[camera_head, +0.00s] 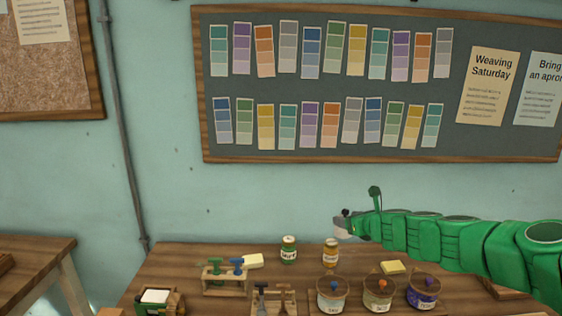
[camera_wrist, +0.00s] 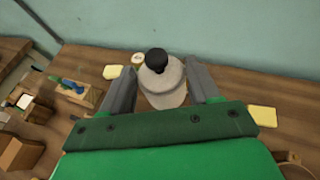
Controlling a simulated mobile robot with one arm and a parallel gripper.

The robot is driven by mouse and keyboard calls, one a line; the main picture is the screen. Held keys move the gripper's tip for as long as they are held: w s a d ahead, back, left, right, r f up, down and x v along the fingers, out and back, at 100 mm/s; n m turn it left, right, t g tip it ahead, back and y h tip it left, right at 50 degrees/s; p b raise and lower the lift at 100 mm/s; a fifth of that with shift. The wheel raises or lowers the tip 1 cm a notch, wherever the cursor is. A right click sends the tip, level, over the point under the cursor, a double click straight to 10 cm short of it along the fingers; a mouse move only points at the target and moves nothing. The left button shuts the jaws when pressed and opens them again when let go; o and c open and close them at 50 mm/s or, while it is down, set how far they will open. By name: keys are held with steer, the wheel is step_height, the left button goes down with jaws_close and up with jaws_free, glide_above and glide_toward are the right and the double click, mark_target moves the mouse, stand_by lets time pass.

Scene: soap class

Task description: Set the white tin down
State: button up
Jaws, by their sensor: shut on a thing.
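The white tin (camera_wrist: 165,88) with a dark round knob on its top is between the two fingers of my gripper (camera_wrist: 160,90) in the wrist view. My gripper is shut on it. In the head view my gripper (camera_head: 350,224) is above the back of the wooden table (camera_head: 190,262), and the tin (camera_head: 341,228) shows as a small pale shape, mostly hidden by the gripper. The tin appears clear of the table top, with a jar (camera_head: 330,252) below it in the picture.
A green-labelled jar (camera_head: 289,250), yellow blocks (camera_head: 393,267), a rack of tools (camera_head: 224,278) and several lidded jars (camera_head: 332,295) stand on the table. A green box (camera_head: 160,302) is at the front left. The wall is behind the table.

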steer(key=shift+s+a+f+m+t+h, duration=0.15)
steer(key=shift+s+a+f+m+h, duration=0.55)
steer(key=shift+f, duration=1.1)
steer(key=shift+s+a+f+m+t+h, duration=0.3)
steer(key=shift+a+f+m+h, duration=0.7)
steer(key=shift+f, duration=0.85)
steer(key=shift+s+a+f+m+t+h, duration=0.1)
steer(key=shift+s+a+f+m+h, duration=0.7)
steer(key=shift+f, duration=1)
steer(key=shift+w+a, duration=0.15)
steer(key=shift+w, duration=0.1)
